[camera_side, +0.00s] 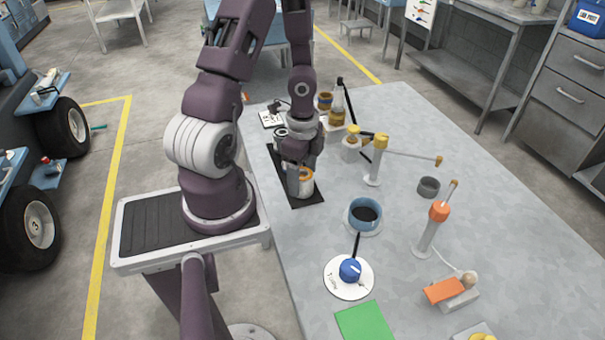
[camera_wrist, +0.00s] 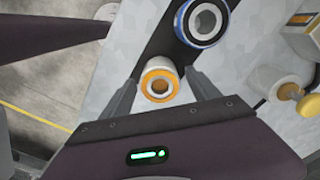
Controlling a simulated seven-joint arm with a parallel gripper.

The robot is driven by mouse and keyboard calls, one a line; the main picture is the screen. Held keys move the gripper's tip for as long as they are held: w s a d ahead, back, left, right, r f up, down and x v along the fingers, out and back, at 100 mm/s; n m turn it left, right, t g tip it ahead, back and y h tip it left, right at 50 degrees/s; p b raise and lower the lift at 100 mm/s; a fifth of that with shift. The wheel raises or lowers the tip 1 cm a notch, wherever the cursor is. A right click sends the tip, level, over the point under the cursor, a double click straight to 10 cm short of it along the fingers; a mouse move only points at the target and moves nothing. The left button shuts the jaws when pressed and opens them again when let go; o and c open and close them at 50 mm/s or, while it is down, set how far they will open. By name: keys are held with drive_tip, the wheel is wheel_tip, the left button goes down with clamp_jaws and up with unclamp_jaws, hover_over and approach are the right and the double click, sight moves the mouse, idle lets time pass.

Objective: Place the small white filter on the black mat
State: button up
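The small white filter (camera_side: 306,187), with an orange ring on its top, stands upright at the near end of the black mat (camera_side: 308,201). In the wrist view the filter (camera_wrist: 160,86) sits between my two fingertips, with a narrow gap seeming to show on each side. My gripper (camera_side: 298,172) is low over the mat, pointing down, its fingers apart around the filter. In the wrist view the mat (camera_wrist: 163,42) runs up from the filter as a dark strip. The filter's base is partly hidden by the fingers in the side view.
A larger white filter with a blue ring (camera_wrist: 205,22) is farther along the mat. A yellow-capped white bottle (camera_side: 351,147) stands right of the mat. A blue cup (camera_side: 365,214) and a white disc with a blue knob (camera_side: 348,278) are nearer.

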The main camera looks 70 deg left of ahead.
sight(302, 173)
wheel_tip(302, 173, up, 12)
drive_tip(key=s+d+r+n+t, duration=0.2)
drive_tip(key=d+r+n, duration=0.2)
drive_tip(key=d+r, duration=0.3)
drive_tip(key=s+d+r+n+t, duration=0.3)
drive_tip(key=d+r+n, duration=0.2)
drive_tip(key=d+r, duration=0.3)
drive_tip(key=d, duration=0.2)
drive_tip(key=shift+d+r+t, duration=0.25)
drive_tip(key=shift+d+t, duration=0.05)
drive_tip(key=shift+d, duration=0.05)
drive_tip(key=shift+w, duration=0.1)
idle(1.0)
